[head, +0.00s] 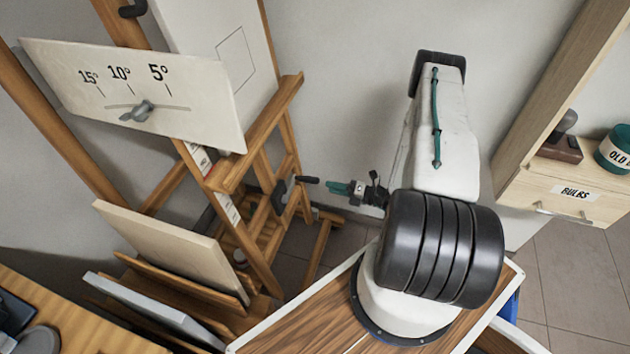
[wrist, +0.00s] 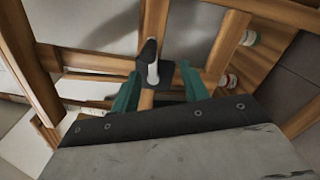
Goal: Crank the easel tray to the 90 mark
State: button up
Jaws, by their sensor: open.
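The wooden easel (head: 262,232) stands left of my arm. Its tray looks like the wooden ledge (head: 262,128) below the white canvas (head: 238,45). White scale labels (head: 229,208) run down the post; their marks are too small to read. The crank (head: 279,197) is a dark arm low on the easel, with a black handle (head: 308,179) pointing toward my gripper. My gripper (head: 332,186) has teal fingers, open and empty, just right of the handle tip. In the wrist view the crank handle (wrist: 151,62) appears between and beyond the fingers (wrist: 160,74); contact is not visible.
A board with 15°, 10° and 5° marks (head: 140,92) and a grey pointer hangs upper left. Panels (head: 175,249) lean in a wooden rack at lower left. A shelf with a BULBS drawer (head: 565,195) stands right. Grey floor shows between easel and my base.

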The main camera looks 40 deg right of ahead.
aim_at(315, 181)
jog(key=shift+w+a+r+n+t+y, duration=0.2)
jog(key=shift+w+a+n, duration=0.7)
jog(key=shift+n, duration=1.4)
jog(key=shift+w+a+r+n+y, duration=0.25)
jog(key=shift+w+a+n, duration=0.25)
jog(key=shift+w+n, duration=1.25)
jog(key=shift+w+a+r+n+t+y, duration=0.2)
jog(key=shift+w+a+n, duration=0.4)
jog(key=shift+n, duration=2.25)
jog(key=shift+s+a, duration=0.1)
grip_shut()
jog(key=shift+f, duration=0.1)
